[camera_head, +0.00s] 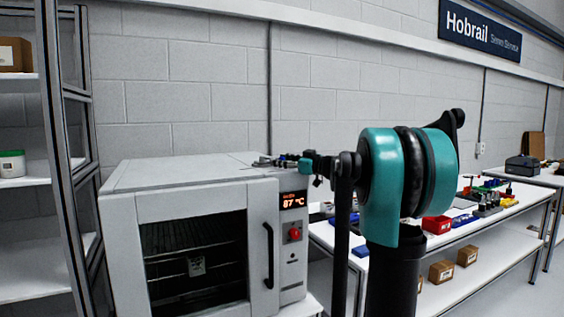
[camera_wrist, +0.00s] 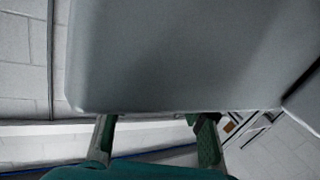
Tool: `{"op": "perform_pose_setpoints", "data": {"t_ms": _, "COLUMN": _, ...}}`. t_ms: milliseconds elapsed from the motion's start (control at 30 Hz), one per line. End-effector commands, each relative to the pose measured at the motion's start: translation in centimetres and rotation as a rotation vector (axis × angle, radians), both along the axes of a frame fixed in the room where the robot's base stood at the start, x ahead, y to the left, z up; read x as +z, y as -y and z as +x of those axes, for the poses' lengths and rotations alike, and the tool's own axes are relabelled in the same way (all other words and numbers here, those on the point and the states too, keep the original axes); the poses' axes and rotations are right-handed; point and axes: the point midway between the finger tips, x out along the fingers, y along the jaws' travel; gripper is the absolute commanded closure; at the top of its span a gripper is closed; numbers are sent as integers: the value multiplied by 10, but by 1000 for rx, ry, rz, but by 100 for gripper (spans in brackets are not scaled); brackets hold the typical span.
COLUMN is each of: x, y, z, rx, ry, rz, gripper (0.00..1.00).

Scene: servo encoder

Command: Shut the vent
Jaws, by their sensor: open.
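The white oven (camera_head: 130,215) stands in the left middle of the head view, its glass door closed. Its display (camera_head: 293,200) reads 87 °C, above a red knob (camera_head: 294,234). I cannot make out a vent on it in either view. My gripper (camera_head: 265,162) is at the oven's top right edge, small in the head view. In the wrist view, its two fingers stand apart, and my gripper (camera_wrist: 155,122) is empty. A large plain grey surface (camera_wrist: 180,60), apparently the oven's, fills the view beyond the fingertips. Whether they touch it I cannot tell.
A black door handle (camera_head: 268,255) is on the oven front. A metal shelf rack (camera_head: 68,150) stands close on the left. A workbench (camera_head: 480,250) with red, blue and yellow bins and several cardboard boxes is on the right. A block wall (camera_head: 180,60) is behind the oven.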

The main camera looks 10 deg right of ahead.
Motion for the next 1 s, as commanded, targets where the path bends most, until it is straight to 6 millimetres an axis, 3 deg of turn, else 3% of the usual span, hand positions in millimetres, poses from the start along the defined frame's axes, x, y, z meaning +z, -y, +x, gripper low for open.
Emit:
{"op": "perform_pose_setpoints", "data": {"t_ms": 233, "x": 0, "y": 0, "z": 1, "rx": 0, "ry": 0, "rz": 0, "gripper": 58}}
{"op": "perform_pose_setpoints", "data": {"t_ms": 567, "x": 0, "y": 0, "z": 0, "rx": 0, "ry": 0, "rz": 0, "gripper": 99}}
{"op": "perform_pose_setpoints", "data": {"t_ms": 1000, "x": 0, "y": -1, "z": 0, "rx": -11, "ry": 0, "rz": 0, "gripper": 100}}
